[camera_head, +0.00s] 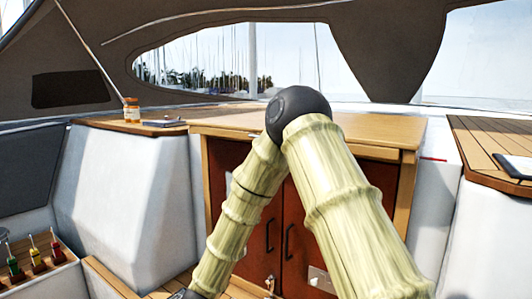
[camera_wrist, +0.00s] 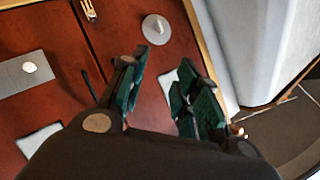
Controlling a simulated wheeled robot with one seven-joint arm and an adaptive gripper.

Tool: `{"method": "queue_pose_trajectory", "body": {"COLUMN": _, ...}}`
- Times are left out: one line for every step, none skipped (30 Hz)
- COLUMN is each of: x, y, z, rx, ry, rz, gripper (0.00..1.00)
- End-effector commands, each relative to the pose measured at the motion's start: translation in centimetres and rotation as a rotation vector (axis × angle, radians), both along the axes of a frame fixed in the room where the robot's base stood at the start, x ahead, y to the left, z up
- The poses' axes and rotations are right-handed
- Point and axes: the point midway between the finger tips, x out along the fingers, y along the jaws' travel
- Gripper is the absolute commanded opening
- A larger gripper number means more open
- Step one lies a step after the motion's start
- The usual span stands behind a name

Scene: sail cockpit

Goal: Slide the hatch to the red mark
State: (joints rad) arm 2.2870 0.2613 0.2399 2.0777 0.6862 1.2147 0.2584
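The hatch (camera_head: 225,120) looks to be the flat tan wooden panel on top of the companionway with red-brown doors. A short red mark (camera_head: 433,159) shows on the white surface right of it. My arm crosses in front of the hatch's middle and hides part of it. The hatch and the red mark are not seen in the wrist view.
The doors have dark handles (camera_head: 289,240) and a metal latch plate (camera_head: 320,279). A jar (camera_head: 131,110) and a dark flat item (camera_head: 164,123) lie on the left ledge. Several colored-handled tools (camera_head: 36,257) stand in a wooden rack at lower left. A slatted seat (camera_head: 495,140) is at right.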

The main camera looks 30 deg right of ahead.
Motion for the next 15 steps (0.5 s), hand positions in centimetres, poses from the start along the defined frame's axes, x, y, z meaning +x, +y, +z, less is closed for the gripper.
{"method": "queue_pose_trajectory", "body": {"x": 1.5, "y": -0.9, "z": 4.5, "rx": 0.025, "ry": -0.081, "rz": -0.066, "gripper": 0.32}}
{"method": "queue_pose_trajectory", "body": {"x": 2.1, "y": -1.6, "z": 6.8, "rx": 0.04, "ry": -0.126, "rz": -0.107, "gripper": 0.32}}
{"method": "queue_pose_trajectory", "body": {"x": 2.7, "y": -2.3, "z": 9.8, "rx": 0.061, "ry": -0.183, "rz": -0.16, "gripper": 0.32}}
{"method": "queue_pose_trajectory", "body": {"x": 3.1, "y": -2.8, "z": 12.0, "rx": 0.077, "ry": -0.226, "rz": -0.199, "gripper": 0.32}}
{"method": "queue_pose_trajectory", "body": {"x": 3.4, "y": -3.4, "z": 14.3, "rx": 0.094, "ry": -0.268, "rz": -0.24, "gripper": 0.32}}
{"method": "queue_pose_trajectory", "body": {"x": 3.7, "y": -4.2, "z": 17.3, "rx": 0.12, "ry": -0.323, "rz": -0.293, "gripper": 0.32}}
{"method": "queue_pose_trajectory", "body": {"x": 3.7, "y": -4.7, "z": 19.5, "rx": 0.137, "ry": -0.363, "rz": -0.332, "gripper": 0.32}}
{"method": "queue_pose_trajectory", "body": {"x": 3.8, "y": -5.3, "z": 21.7, "rx": 0.157, "ry": -0.403, "rz": -0.371, "gripper": 0.32}}
{"method": "queue_pose_trajectory", "body": {"x": 3.6, "y": -6.1, "z": 24.6, "rx": 0.185, "ry": -0.453, "rz": -0.423, "gripper": 0.32}}
{"method": "queue_pose_trajectory", "body": {"x": 3.5, "y": -6.6, "z": 26.7, "rx": 0.205, "ry": -0.49, "rz": -0.461, "gripper": 0.32}}
{"method": "queue_pose_trajectory", "body": {"x": 3.2, "y": -7.1, "z": 28.6, "rx": 0.226, "ry": -0.524, "rz": -0.498, "gripper": 0.32}}
{"method": "queue_pose_trajectory", "body": {"x": 2.9, "y": -7.7, "z": 31.1, "rx": 0.254, "ry": -0.566, "rz": -0.545, "gripper": 0.32}}
{"method": "queue_pose_trajectory", "body": {"x": 2.5, "y": -8.1, "z": 32.8, "rx": 0.273, "ry": -0.594, "rz": -0.578, "gripper": 0.32}}
{"method": "queue_pose_trajectory", "body": {"x": 2.2, "y": -8.5, "z": 34.3, "rx": 0.292, "ry": -0.621, "rz": -0.608, "gripper": 0.32}}
{"method": "queue_pose_trajectory", "body": {"x": 1.7, "y": -9.0, "z": 36.2, "rx": 0.315, "ry": -0.654, "rz": -0.646, "gripper": 0.32}}
